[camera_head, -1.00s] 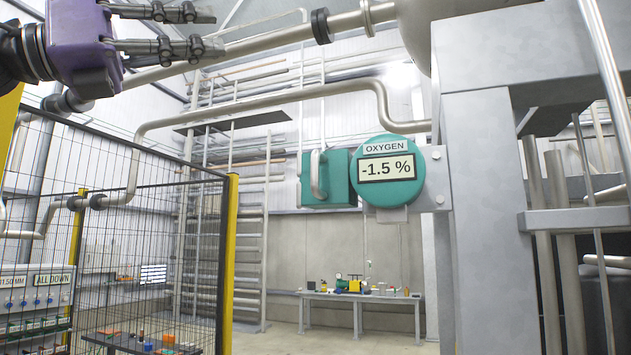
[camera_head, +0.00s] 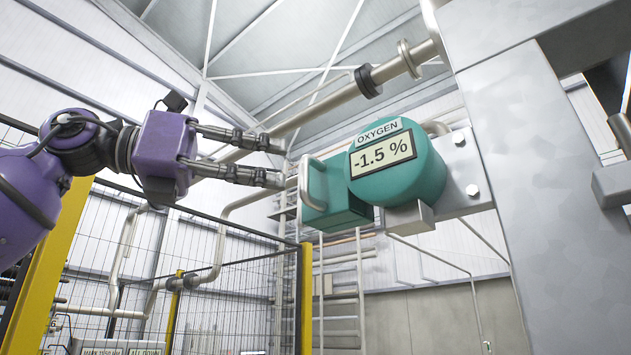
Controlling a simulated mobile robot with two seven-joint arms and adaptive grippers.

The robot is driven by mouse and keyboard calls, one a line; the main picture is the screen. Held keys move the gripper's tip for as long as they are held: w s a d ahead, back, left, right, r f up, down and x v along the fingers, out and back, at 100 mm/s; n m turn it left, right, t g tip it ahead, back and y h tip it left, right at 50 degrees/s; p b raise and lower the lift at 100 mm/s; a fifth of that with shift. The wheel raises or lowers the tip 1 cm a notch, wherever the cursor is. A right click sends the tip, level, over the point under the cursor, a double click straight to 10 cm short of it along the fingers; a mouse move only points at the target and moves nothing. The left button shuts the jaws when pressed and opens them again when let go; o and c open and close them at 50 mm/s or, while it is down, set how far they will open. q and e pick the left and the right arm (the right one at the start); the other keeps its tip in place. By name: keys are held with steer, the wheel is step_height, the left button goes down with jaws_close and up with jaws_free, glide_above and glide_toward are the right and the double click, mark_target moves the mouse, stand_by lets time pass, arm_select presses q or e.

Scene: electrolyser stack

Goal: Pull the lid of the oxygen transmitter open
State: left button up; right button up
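The oxygen transmitter (camera_head: 410,185) is a round teal housing labelled OXYGEN, with a display reading -1.5 %. A teal box-shaped part (camera_head: 340,200) joins its left side and looks shut against it. Nothing shows between the fingers. My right gripper is not in view.
A grey bracket plate (camera_head: 462,175) with bolts holds the transmitter to a large grey column (camera_head: 520,160) at right. A pipe (camera_head: 330,107) runs behind and above the gripper. A mesh fence (camera_head: 235,285) with yellow posts stands below at left.

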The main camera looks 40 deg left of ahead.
mark_target(301, 169)
arm_select(q)
steer(key=p+x, duration=0.2)
steer(key=x, duration=0.1)
steer(key=p+x, duration=0.1)
steer(key=x, duration=0.1)
steer(key=shift+s+d+r, duration=0.1)
steer(key=shift+s+r, duration=0.05)
steer(key=shift+r, duration=0.2)
steer(key=shift+w+d, duration=0.15)
steer(key=shift+w, duration=0.1)
steer(key=shift+w+f, duration=0.2)
steer(key=shift+f, duration=0.1)
steer(key=shift+d, duration=0.1)
jaws_close()
